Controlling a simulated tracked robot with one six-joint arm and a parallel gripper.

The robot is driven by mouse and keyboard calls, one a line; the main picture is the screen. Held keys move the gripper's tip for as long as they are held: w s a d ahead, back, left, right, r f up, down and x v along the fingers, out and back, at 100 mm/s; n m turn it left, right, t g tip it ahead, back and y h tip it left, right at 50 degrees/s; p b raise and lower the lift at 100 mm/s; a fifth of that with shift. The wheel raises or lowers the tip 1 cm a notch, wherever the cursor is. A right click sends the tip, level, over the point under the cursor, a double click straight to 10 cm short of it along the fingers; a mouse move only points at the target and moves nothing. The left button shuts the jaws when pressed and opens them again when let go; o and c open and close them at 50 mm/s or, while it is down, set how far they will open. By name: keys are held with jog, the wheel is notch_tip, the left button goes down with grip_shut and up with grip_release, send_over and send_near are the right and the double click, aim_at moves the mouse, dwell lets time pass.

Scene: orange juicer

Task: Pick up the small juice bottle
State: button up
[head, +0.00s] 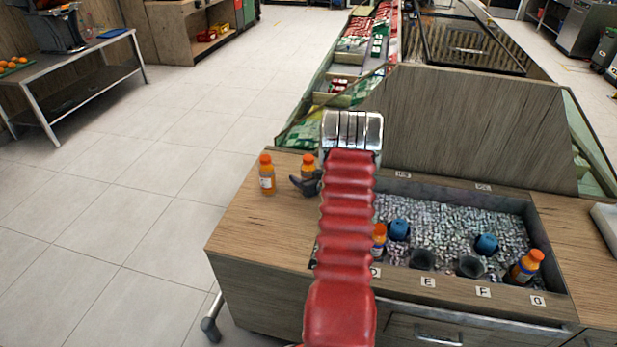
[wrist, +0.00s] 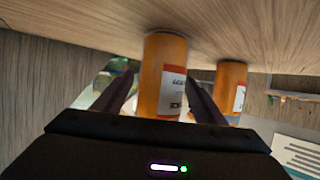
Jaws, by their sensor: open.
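Two orange juice bottles with orange caps and white labels stand upright on the left of the wooden counter. The left bottle (head: 267,175) is fully visible in the head view. The right bottle (head: 308,163) is partly hidden behind my gripper (head: 303,184). In the wrist view, which appears upside down, the right bottle (wrist: 155,75) lies between the open fingers of my gripper (wrist: 161,80), with no clear contact on either side. The left bottle (wrist: 229,80) shows outside the fingers, partly hidden by one. I cannot tell which bottle is the small one.
A sunken bin (head: 455,215) of ice holds dark and blue round holders and more bottles, one (head: 525,266) at its right end, another (head: 379,236) beside my arm. A wooden panel (head: 470,125) rises behind. A side table (head: 75,65) stands far left across open floor.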

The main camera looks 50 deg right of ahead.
jog(key=shift+x, duration=0.75)
jog(key=shift+c, duration=0.4)
jog(key=c, duration=1.3)
jog(key=shift+r, duration=0.1)
jog(key=shift+r, duration=4.95)
